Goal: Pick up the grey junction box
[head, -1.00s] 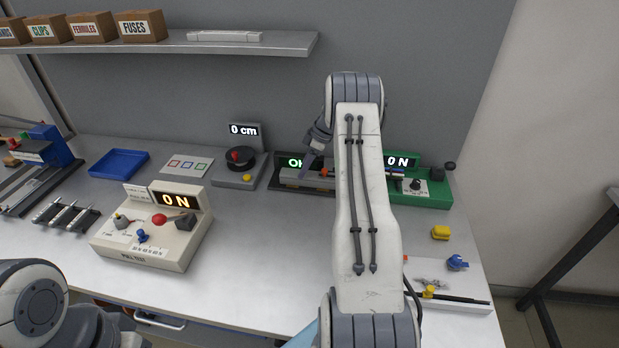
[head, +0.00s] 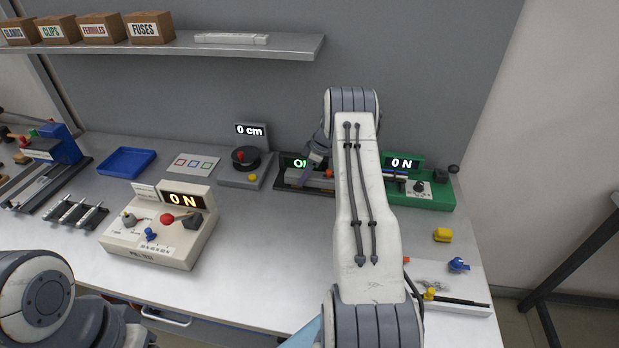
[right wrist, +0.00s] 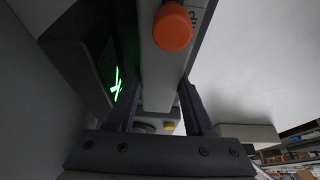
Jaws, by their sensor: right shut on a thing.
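The grey junction box (head: 294,176) is a long light-grey body with an orange knob (head: 328,173). It lies at the dark tester (head: 286,188) with the green display at the back of the bench. In the right wrist view the box (right wrist: 162,70) runs between my fingers, its orange knob (right wrist: 172,27) close to the camera. My right gripper (head: 313,172) reaches down onto it from above and is shut on it, with a dark finger on each side (right wrist: 160,104). My right forearm hides part of the box and tester. My left gripper is out of view.
A dial device (head: 240,178), blue tray (head: 127,162) and cream ON device (head: 150,245) stand left. A shelf (head: 230,46) hangs above. The front middle is clear.

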